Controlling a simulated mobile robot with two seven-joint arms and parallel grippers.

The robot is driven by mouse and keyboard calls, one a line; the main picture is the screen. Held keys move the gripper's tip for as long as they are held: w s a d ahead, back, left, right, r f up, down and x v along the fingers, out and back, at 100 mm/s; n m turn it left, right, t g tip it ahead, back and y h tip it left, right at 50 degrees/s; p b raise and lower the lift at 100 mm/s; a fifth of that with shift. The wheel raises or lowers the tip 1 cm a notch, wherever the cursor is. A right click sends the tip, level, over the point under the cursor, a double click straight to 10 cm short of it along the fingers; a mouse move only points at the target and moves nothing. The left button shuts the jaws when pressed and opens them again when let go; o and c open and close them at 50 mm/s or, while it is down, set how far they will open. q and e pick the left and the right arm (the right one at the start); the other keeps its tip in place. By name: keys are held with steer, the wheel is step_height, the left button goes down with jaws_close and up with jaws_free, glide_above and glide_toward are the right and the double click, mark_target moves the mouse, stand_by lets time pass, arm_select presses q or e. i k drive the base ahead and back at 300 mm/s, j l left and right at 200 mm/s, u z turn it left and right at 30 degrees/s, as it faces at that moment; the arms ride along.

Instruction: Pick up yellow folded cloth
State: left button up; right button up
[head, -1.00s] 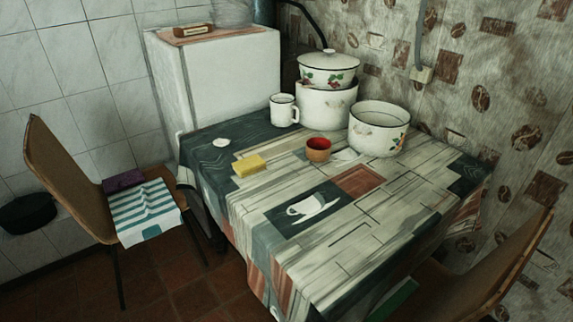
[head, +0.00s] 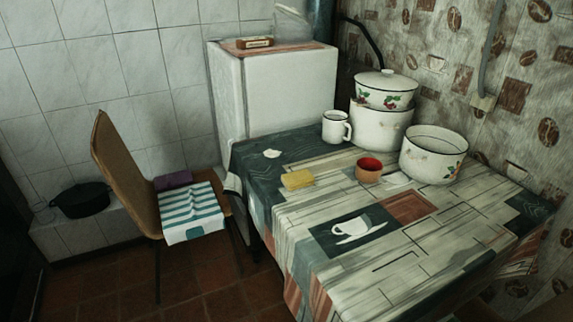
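The yellow folded cloth (head: 297,180) lies flat on the table (head: 350,264), near its left edge and on the border of the dark and light parts of the patterned tablecloth. Nothing covers it. A small red-and-tan bowl (head: 369,171) stands to its right, apart from it. A white flat item (head: 271,154) lies behind it to the left. Neither of my grippers shows in the head view.
Behind the cloth stand a white mug (head: 336,127), stacked enamel pots (head: 381,128) and an open pot (head: 431,156). A chair (head: 124,172) with a striped towel (head: 190,213) stands left of the table. The table's front half is clear.

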mark_target(302, 178)
steer(key=i+j+z, duration=0.1)
steer(key=z, duration=0.8)
steer(key=j+z, duration=1)
steer(key=j, duration=0.5)
steer(key=k+j, duration=0.1)
steer(key=j, duration=0.3)
steer(key=k+j, duration=0.1)
steer(key=j, duration=0.25)
steer(key=z, duration=0.05)
